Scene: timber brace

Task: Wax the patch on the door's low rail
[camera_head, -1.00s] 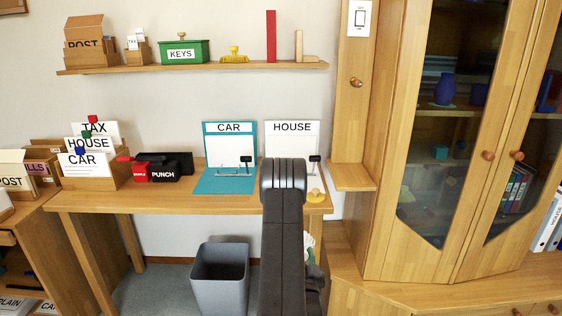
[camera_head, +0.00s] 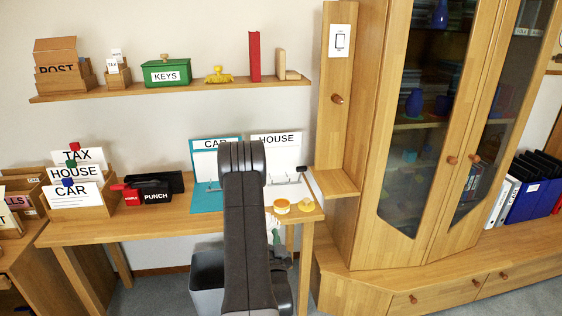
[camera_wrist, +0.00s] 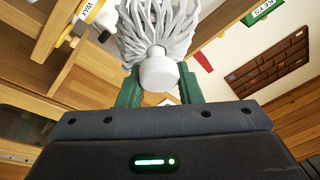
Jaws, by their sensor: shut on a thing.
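My gripper (camera_wrist: 160,90) has green fingers and is shut on the white knob of a mop-like bundle of pale strands (camera_wrist: 158,28), which spread away from the jaws in the wrist view. In the head view my arm hides most of the gripper. A round orange-yellow tin (camera_head: 282,206) stands at the desk's right front edge, with a flat yellow piece (camera_head: 306,203) beside it. A label starting "WA" (camera_wrist: 90,10) shows in the wrist view. The glass-fronted cabinet doors have wooden low rails (camera_head: 394,244); I cannot make out a patch on them.
The desk (camera_head: 105,232) carries CAR and HOUSE boards, a punch (camera_head: 157,192) and card boxes. A grey bin (camera_head: 207,275) stands below. A small ledge (camera_head: 337,183) juts out left of the cabinet. A low plinth with drawers (camera_head: 440,290) runs under the cabinet.

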